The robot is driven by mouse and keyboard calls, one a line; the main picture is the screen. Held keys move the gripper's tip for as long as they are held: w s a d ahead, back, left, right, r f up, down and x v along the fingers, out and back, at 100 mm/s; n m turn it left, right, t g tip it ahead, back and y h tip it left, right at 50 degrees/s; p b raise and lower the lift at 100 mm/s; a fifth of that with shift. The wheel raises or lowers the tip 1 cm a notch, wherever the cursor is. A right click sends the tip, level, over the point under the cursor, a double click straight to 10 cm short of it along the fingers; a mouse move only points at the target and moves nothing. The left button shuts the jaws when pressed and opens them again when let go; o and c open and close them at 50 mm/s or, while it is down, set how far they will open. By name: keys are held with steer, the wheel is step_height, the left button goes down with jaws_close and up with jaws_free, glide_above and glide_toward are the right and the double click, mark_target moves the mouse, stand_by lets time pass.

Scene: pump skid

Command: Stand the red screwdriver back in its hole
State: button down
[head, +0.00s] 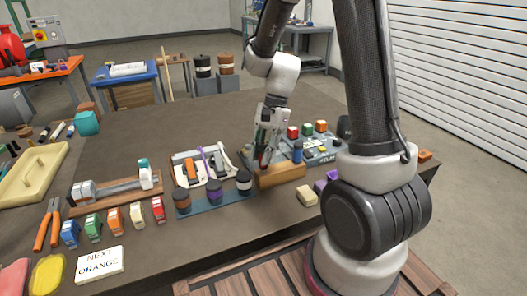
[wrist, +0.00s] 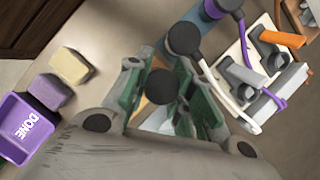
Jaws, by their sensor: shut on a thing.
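My gripper (head: 265,152) is upright over the left part of a wooden block (head: 282,174) in the head view. It is shut on the red screwdriver (head: 263,161), of which only a little red shows between the fingers. In the wrist view, a dark round end (wrist: 161,85) lies between the green-padded fingers of my gripper (wrist: 163,100); it seems to be the screwdriver's butt. A blue-handled tool (head: 298,152) stands upright at the block's right part. The fingers hide the screwdriver's lower end and the hole, so I cannot tell whether it is in the hole.
Jars (head: 214,192) stand on a blue mat left of the block. A white tray with tools (head: 186,155) lies behind them. A beige block (head: 306,196) and a purple DONE bin (wrist: 30,128) are near the front. A panel with coloured buttons (head: 320,157) stands behind right.

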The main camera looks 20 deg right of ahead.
steer(key=shift+f, duration=0.2)
steer(key=c, duration=1.2)
jaws_free()
steer(key=shift+o, duration=0.2)
steer(key=v, duration=1.2)
